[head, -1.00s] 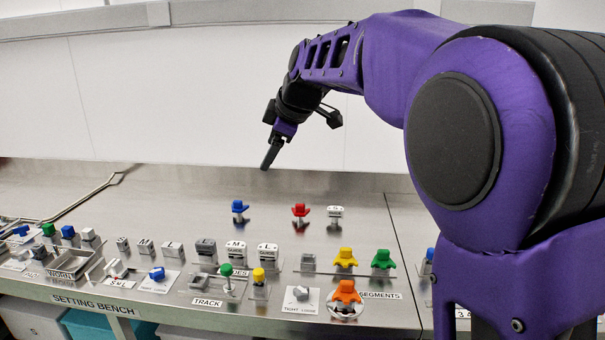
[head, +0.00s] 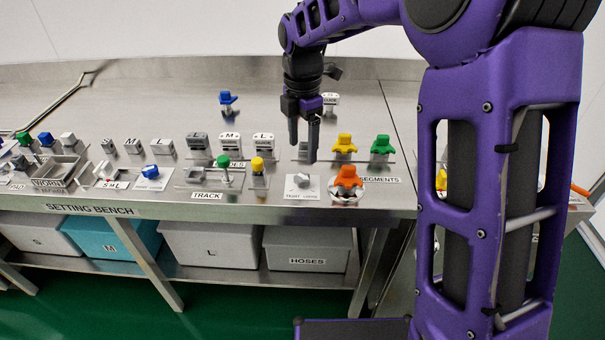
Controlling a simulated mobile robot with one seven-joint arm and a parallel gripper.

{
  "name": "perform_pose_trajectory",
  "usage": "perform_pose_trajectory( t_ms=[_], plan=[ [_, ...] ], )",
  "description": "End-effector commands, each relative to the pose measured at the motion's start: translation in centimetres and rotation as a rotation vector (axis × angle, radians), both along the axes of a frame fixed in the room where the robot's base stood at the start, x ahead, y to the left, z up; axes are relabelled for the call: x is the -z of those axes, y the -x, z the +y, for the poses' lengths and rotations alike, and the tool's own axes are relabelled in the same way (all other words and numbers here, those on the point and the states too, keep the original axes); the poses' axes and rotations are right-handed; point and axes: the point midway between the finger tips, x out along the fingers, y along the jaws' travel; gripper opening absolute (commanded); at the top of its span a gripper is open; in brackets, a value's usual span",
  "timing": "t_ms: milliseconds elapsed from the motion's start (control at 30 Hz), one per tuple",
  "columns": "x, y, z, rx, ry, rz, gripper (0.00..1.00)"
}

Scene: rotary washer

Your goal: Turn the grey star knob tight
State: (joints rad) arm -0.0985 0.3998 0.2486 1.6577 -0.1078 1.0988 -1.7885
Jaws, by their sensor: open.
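The grey star knob (head: 302,181) stands on a small pale plate marked TIGHT and LOOSE near the bench's front edge. An orange lobed piece (head: 347,178) stands just right of it. My gripper (head: 303,150) points down with its two fingers apart, above and behind the knob as seen from here.
Yellow (head: 344,145) and green (head: 383,146) pieces stand behind right. Green-topped (head: 223,163) and yellow-topped (head: 258,166) pins stand left of the knob. The bench's back is mostly clear.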

Motion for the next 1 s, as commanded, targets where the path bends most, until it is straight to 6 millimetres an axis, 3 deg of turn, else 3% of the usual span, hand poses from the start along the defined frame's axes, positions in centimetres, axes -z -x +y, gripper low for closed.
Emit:
perform_pose_trajectory(
  t_ms=[33, 200, 400, 833, 1000],
  plan=[
    [1.5, 0.1, 0.0, -0.001, 0.001, 0.004, 0.76],
    [4.9, 0.0, 0.0, 0.0, 0.001, 0.003, 0.76],
    [7.6, 0.0, 0.0, 0.0, 0.001, 0.001, 0.76],
    [8.6, 0.0, 0.0, 0.001, -0.001, -0.001, 0.76],
    [8.5, 0.0, 0.0, 0.001, -0.001, -0.001, 0.47]
  ],
)
